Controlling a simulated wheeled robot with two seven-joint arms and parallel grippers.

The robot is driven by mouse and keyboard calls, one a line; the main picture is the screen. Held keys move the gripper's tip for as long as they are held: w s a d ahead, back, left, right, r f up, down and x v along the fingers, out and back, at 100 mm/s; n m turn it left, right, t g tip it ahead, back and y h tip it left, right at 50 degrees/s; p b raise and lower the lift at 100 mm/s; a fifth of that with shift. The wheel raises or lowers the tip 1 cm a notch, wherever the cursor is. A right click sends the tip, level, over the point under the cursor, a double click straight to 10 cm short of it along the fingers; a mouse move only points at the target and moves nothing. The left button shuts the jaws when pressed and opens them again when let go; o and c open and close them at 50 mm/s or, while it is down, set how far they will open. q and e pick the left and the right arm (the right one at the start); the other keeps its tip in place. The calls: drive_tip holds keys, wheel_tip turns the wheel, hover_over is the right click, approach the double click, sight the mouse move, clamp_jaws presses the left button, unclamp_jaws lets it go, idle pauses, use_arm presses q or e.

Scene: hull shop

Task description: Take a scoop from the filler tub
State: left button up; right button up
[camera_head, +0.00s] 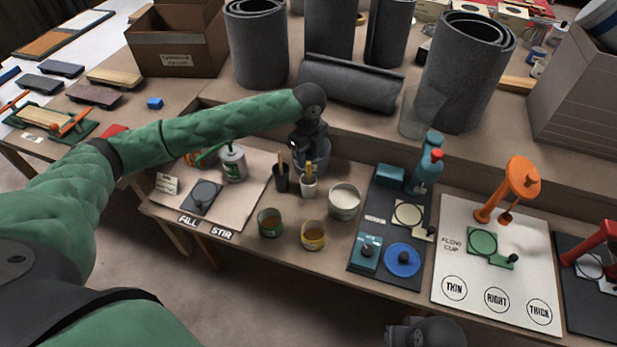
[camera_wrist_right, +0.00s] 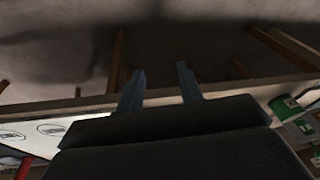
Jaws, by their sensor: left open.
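A round grey tub (camera_head: 344,204) with pale, creamy contents stands on the bench, and I take it as the filler tub. Left of it, a white cup (camera_head: 308,189) holds an upright yellow-handled tool (camera_head: 309,168). A dark cup (camera_head: 281,184) beside it holds a tool with a wooden handle (camera_head: 281,160). My left gripper (camera_head: 310,168) points down over the white cup, behind or around the yellow handle; I cannot tell which. It is open. My right gripper (camera_wrist_right: 160,86) shows two blue fingers apart with nothing between them, low by the bench's front edge.
A green cup (camera_head: 270,223) and a yellow cup (camera_head: 313,235) stand in front. A green-labelled can (camera_head: 233,163) sits on the FILL/STIR board (camera_head: 240,193). A dark mat (camera_head: 375,245) with blue devices lies right of the tub.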

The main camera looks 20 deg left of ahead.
sight(308, 162)
use_arm(q)
drive_tip(key=shift+f+p, duration=0.4)
drive_tip(key=shift+f, duration=1.15)
drive_tip(key=shift+f+p, duration=0.45)
drive_tip(key=shift+f, duration=0.5)
wheel_tip(308, 162, down, 2)
drive_tip(key=shift+f, duration=0.35)
clamp_jaws()
use_arm(e)
drive_tip(key=shift+d, duration=0.75)
